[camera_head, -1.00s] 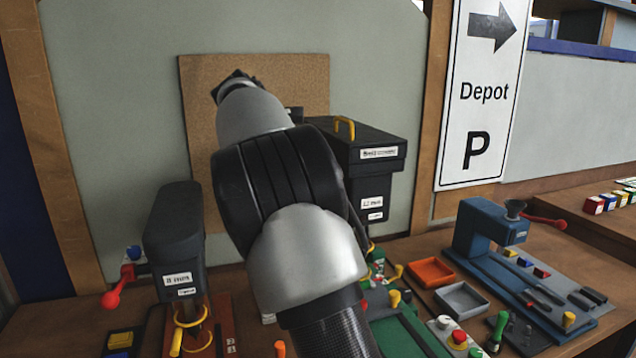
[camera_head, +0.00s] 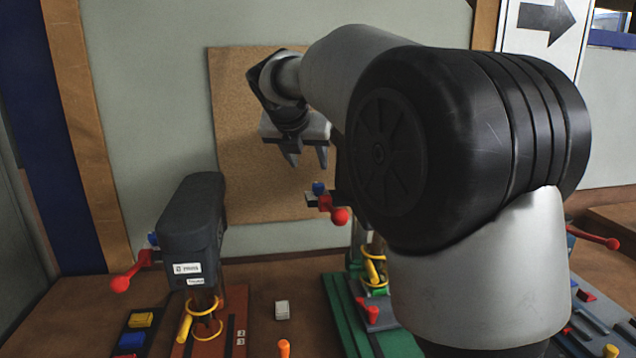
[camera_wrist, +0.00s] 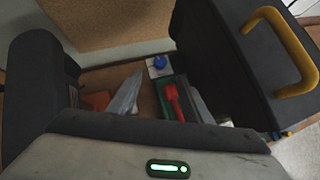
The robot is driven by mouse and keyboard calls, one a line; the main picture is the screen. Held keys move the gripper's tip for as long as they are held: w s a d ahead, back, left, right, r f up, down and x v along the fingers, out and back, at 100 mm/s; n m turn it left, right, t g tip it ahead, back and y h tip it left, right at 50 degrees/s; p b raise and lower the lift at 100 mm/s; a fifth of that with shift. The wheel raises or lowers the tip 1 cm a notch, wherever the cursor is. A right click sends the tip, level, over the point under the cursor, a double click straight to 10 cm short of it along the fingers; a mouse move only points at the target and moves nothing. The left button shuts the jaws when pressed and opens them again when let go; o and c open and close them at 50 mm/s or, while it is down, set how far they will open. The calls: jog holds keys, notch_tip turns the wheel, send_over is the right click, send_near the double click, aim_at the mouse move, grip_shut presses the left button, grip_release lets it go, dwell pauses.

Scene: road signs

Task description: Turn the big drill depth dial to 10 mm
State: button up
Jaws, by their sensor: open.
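The big drill's dark housing (camera_wrist: 222,75), with a yellow handle on top, fills the right of the wrist view. In the head view my arm hides most of it. Beside its left side is a blue knob (camera_wrist: 158,62) on a pale plate, which also shows in the head view (camera_head: 318,188); I take it for the depth dial. Its scale marks cannot be read. A red lever (camera_wrist: 174,99) with a ball end sits next to it. My gripper (camera_head: 307,159) is open and empty, pointing down, above the blue knob in the head picture and apart from it.
A smaller dark drill (camera_head: 192,225) with its own red lever (camera_head: 122,283) stands left of my gripper. A cork board (camera_head: 235,165) is on the wall behind. A green base (camera_head: 345,315) and a small pale block (camera_head: 282,309) are on the bench.

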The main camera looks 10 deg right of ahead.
aim_at(318, 184)
jog(key=x, duration=1.2)
jog(key=shift+w+d+f+p, duration=0.2)
jog(key=shift+w+f+p, duration=0.05)
jog(key=shift+f+p, duration=0.1)
jog(key=c, duration=1.1)
jog(key=shift+o, duration=0.2)
